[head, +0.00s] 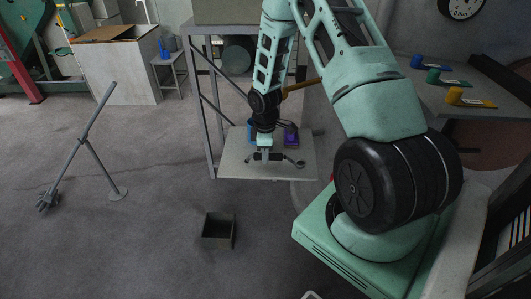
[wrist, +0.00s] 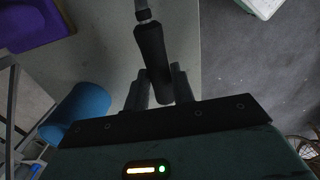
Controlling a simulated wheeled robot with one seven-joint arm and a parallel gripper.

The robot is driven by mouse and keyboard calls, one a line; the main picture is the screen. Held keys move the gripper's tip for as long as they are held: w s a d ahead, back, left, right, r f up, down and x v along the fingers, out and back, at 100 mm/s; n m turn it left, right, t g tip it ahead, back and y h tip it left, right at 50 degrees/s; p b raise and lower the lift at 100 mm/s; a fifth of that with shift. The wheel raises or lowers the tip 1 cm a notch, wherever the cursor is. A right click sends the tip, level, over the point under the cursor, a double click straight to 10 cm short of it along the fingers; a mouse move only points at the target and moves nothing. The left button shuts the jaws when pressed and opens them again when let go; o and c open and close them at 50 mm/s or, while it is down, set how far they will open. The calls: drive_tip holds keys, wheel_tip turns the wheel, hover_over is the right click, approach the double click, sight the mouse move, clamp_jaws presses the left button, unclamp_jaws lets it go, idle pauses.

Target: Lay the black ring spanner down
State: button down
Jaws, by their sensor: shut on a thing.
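The black ring spanner (head: 294,162) is in my gripper (head: 267,158) over the pale low tabletop (head: 232,164) in the head view. Its ring end points right. In the wrist view, my gripper (wrist: 160,84) is shut on the spanner's black handle (wrist: 151,50), with a finger on each side. A grey metal part of it runs out of the top of that view. The spanner lies roughly flat above the tabletop; I cannot tell whether it touches it.
A blue cylinder (wrist: 80,108) and a purple block (wrist: 35,22) stand behind the gripper on the tabletop. A grey metal frame post (head: 207,120) rises at its left. A small open dark box (head: 218,231) sits on the floor in front. The tabletop's front left is clear.

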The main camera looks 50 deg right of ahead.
drive_tip(key=shift+f, duration=0.2)
drive_tip(key=c, duration=0.8)
unclamp_jaws()
drive_tip(key=shift+o, duration=0.2)
drive_tip(key=shift+r, duration=0.25)
drive_tip(key=shift+r+p, duration=1.3)
drive_tip(key=shift+r, duration=0.1)
wheel_tip(320, 180, up, 6)
drive_tip(key=p, duration=0.5)
